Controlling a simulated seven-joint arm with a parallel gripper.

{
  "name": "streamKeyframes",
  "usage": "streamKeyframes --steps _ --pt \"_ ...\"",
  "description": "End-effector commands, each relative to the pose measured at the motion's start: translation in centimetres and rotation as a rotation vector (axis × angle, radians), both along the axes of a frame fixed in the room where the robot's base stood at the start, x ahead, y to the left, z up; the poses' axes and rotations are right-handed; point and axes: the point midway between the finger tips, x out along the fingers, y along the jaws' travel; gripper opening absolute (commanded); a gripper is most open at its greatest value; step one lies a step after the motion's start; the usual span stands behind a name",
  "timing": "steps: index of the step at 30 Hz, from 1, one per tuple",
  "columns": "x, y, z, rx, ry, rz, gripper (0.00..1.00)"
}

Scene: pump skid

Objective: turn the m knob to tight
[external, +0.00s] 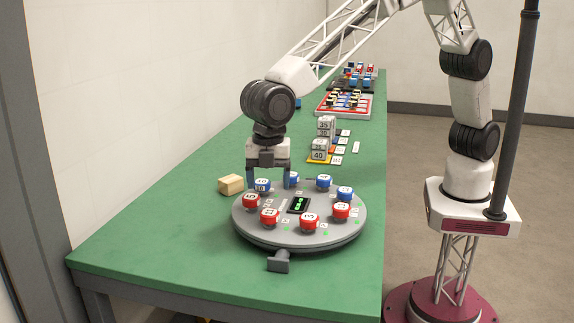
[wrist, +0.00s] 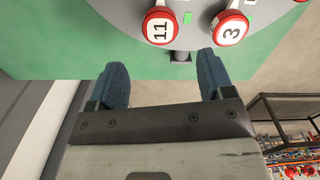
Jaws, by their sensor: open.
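A round grey disc (external: 352,227) on the green table carries several red and blue numbered knobs around a dark display (external: 298,204). I cannot tell which knob is m; the small tags beside the knobs are unreadable. My gripper (external: 268,178) points down over the disc's back left, fingers apart, with a blue knob (external: 262,186) close below or in front of them. The wrist view shows my open gripper (wrist: 162,66) with nothing between its fingers. Red knobs marked 11 (wrist: 158,27) and 3 (wrist: 230,28) lie beyond the fingertips there. Contact with any knob is not visible.
A wooden block (external: 230,185) lies left of the disc. Grey blocks marked with numbers (external: 320,150) and coloured trays (external: 345,104) stand farther back. A grey tab (external: 279,262) sticks out at the disc's front. The table's front left is clear.

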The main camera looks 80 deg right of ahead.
Motion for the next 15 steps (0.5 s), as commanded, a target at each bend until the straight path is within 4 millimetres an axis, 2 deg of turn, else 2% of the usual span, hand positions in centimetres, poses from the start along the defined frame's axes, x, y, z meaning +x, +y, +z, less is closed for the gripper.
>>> streamKeyframes --steps 15 --pt "-0.02 0.05 -0.60 -0.001 0.001 0.001 0.74"
